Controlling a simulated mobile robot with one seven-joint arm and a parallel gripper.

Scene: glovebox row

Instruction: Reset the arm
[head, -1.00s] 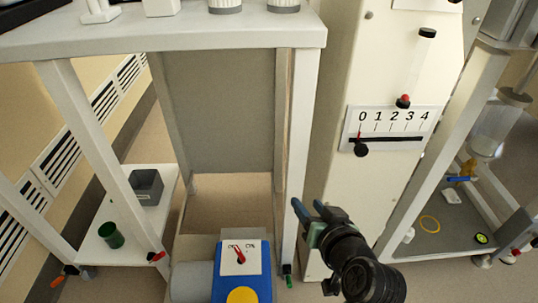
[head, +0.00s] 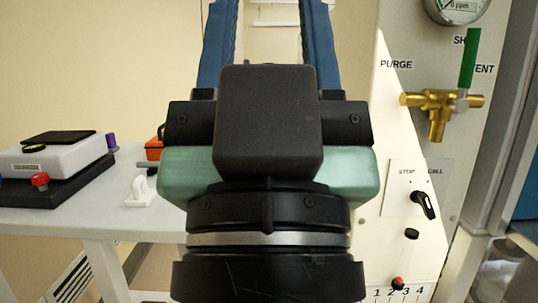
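My gripper (head: 268,20) stands upright, large and close, in the middle of the head view. Its two blue fingers point up and are wide apart, with only wall and a pale panel visible between them. The fingers run to the top edge of the picture, so their tips may be cut off. Nothing shows in its grasp. The wrist and gripper body hide much of the middle of the scene.
A white table (head: 60,222) at left bears a white device (head: 60,155) with a red knob. At right, a cream cabinet has a brass valve (head: 437,110) with a green handle, a gauge (head: 456,8), a black switch (head: 425,203) and a numbered scale (head: 400,294).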

